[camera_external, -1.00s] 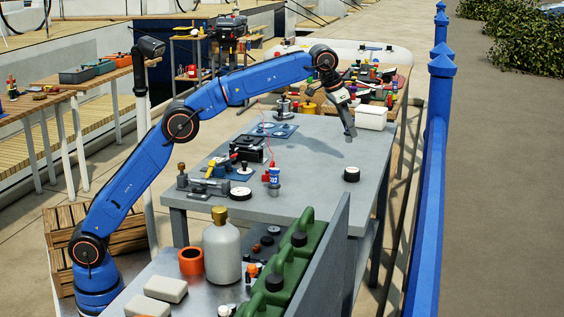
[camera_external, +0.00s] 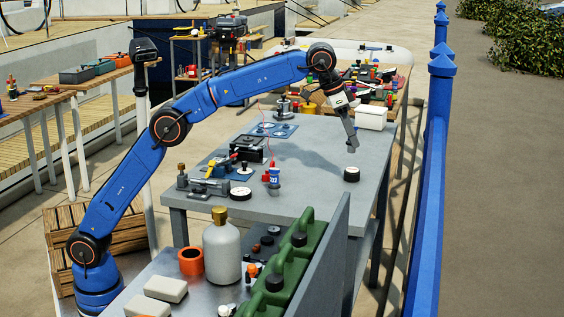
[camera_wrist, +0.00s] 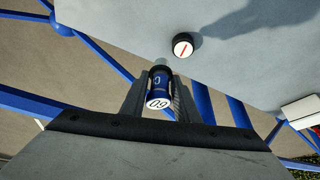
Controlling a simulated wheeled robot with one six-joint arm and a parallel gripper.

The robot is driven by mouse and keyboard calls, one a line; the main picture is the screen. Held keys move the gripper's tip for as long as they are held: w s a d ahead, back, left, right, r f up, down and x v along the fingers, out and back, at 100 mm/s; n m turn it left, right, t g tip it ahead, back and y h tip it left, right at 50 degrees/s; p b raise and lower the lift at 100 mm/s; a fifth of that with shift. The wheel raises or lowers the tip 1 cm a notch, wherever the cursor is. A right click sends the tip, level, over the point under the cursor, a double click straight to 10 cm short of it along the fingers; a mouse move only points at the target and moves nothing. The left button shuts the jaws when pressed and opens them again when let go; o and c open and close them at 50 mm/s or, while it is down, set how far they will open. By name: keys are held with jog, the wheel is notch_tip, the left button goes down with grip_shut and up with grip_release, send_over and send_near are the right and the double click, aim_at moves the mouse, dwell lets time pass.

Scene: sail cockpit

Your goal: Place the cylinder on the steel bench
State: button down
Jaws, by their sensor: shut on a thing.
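My gripper (camera_external: 352,143) is shut on a small blue cylinder (camera_wrist: 161,80) with a white marked end, seen between the fingers in the wrist view. In the external view the fingers point down and the cylinder is too small to make out clearly. My gripper is above the right side of the grey bench (camera_external: 310,170), near its edge; the bench top also shows in the wrist view (camera_wrist: 225,75). I cannot tell the exact height of the cylinder above the bench.
A blue-and-white canister (camera_external: 273,177), a vise (camera_external: 205,187) and other tools stand further left. A white box (camera_external: 372,116) is behind. The bench middle is clear.

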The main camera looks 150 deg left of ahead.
jog(key=w+d+m+t+h, duration=0.1)
jog(key=w+d+m, duration=0.1)
jog(key=w+d, duration=0.8)
jog(key=w+d+r+m, duration=0.15)
jog(key=w+d, duration=0.55)
jog(key=d, duration=0.7)
jog(key=w+d+f+m+t+h, duration=0.1)
jog(key=w+d+m, duration=0.2)
jog(key=w+d, duration=0.75)
jog(key=s+d+f+m+h, duration=0.1)
jog(key=d+f+m, duration=0.15)
jog(key=d, duration=1.85)
jog(key=s+d+f+m+h, duration=0.1)
jog(key=s+d+f+m, duration=0.15)
jog(key=d, duration=1.85)
jog(key=n+g+y, duration=0.3)
jog(key=n+y, duration=0.1)
jog(key=n, duration=0.9)
send_over(211, 299)
notch_tip(211, 299, down, 14)
jog(key=shift+r, duration=0.25)
jog(key=c, duration=1.4)
grip_release()
jog(key=shift+f, duration=0.1)
jog(key=shift+o, duration=0.2)
